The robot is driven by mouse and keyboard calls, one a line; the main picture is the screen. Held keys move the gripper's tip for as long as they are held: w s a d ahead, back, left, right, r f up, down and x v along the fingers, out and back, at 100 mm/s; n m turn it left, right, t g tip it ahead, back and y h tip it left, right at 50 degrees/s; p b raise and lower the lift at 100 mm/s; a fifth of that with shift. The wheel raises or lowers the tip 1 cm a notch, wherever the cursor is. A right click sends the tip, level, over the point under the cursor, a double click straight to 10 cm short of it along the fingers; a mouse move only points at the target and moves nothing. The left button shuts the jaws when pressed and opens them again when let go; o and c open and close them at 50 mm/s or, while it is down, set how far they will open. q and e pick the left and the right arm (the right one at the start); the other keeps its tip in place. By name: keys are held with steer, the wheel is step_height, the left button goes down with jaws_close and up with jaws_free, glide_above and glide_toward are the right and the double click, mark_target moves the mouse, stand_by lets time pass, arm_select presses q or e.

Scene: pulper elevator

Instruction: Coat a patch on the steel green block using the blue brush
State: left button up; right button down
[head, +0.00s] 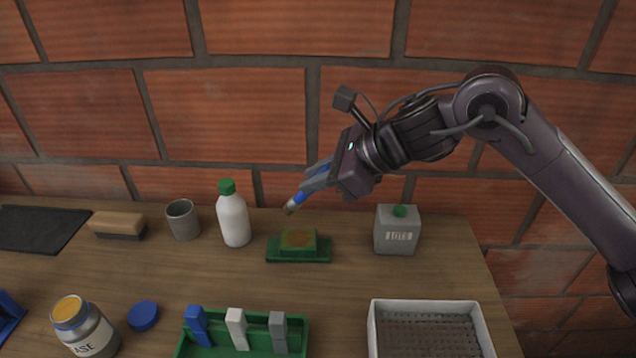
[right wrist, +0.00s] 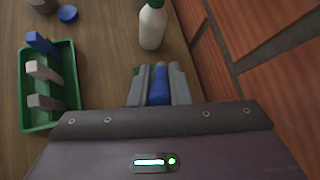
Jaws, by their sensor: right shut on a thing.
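The steel green block (head: 317,243) sits on a flat green base (head: 298,257) at the back middle of the table, with a brownish-orange area on its top. My right gripper (head: 318,178) is above it, shut on the blue brush (head: 299,197). The brush slants down to the left, its tip a little above and left of the block, apart from it. My left gripper is not in view.
A white bottle (head: 233,220), grey cup (head: 183,221) and wooden-backed brush (head: 117,222) stand left of the block; a grey container (head: 397,232) stands right. In front are an open jar (head: 88,331), blue lid (head: 143,315), green tray (head: 298,343) with upright pieces, and white-rimmed tray (head: 374,332).

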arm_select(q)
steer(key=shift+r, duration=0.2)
arm_select(e)
steer(key=shift+r, duration=0.3)
arm_select(q)
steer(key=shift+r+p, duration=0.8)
steer(key=shift+p, duration=0.05)
arm_select(e)
steer(key=shift+r, duration=1.5)
